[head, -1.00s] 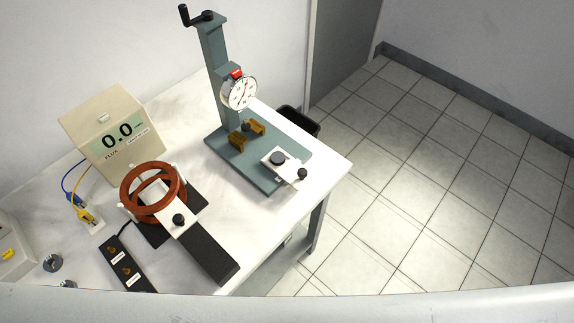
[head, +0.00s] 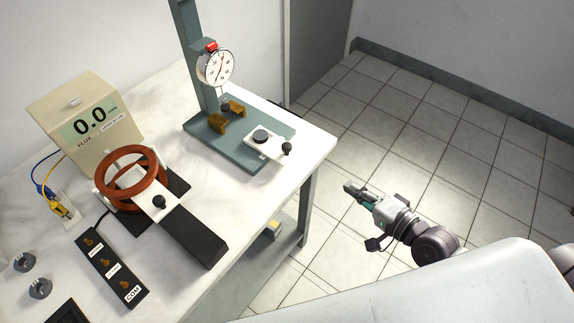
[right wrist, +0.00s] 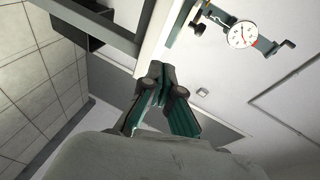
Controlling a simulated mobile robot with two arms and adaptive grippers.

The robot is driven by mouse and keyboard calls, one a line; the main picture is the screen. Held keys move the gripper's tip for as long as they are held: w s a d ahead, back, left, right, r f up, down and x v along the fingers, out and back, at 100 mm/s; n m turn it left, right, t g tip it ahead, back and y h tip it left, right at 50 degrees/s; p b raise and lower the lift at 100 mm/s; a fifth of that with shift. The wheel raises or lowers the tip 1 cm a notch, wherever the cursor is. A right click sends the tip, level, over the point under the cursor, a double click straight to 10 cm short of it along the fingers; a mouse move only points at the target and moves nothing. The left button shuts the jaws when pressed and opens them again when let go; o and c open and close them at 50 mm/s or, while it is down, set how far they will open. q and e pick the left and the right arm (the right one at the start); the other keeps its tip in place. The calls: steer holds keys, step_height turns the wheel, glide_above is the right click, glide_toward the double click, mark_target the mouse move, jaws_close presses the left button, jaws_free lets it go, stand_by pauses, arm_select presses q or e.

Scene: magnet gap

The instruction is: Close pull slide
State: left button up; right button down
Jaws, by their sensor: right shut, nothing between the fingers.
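A grey-green stand (head: 240,150) with a dial gauge (head: 216,66) is on the table. At the right end of its base, a white slide plate (head: 270,146) carries a dark disc and a black knob (head: 287,147). The plate sticks out past the base's right edge, apart from the brown blocks (head: 227,115) under the gauge. Another white plate (head: 143,197) with a black knob lies at the red coil (head: 131,178). My right gripper (head: 350,188) is off the table's right side, shut and empty, touching neither slide. It also shows in the right wrist view (right wrist: 166,78). My left gripper is not seen.
The flux meter (head: 88,115) stands behind the coil. A black terminal strip (head: 112,270) and metal knobs lie at the table's front left. A dark bin stands behind the table's right corner. Floor right of the table is clear.

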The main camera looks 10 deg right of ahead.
steer(key=s+a+r+y, duration=0.1)
steer(key=a+r+y, duration=0.15)
steer(key=r, duration=0.25)
steer(key=p, duration=0.2)
glide_toward(258, 135)
steer(key=shift+m+h, duration=0.25)
steer(key=shift+m, duration=0.05)
steer(key=s+d, duration=0.2)
steer(key=d, duration=0.1)
steer(key=shift+s+d+r, duration=0.1)
steer(key=shift+s+r, duration=0.15)
steer(key=shift+r, duration=0.1)
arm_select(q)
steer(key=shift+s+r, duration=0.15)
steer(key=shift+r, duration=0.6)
arm_select(e)
steer(key=shift+w+a+f, duration=0.2)
steer(key=shift+w+a, duration=0.1)
steer(key=shift+w, duration=0.2)
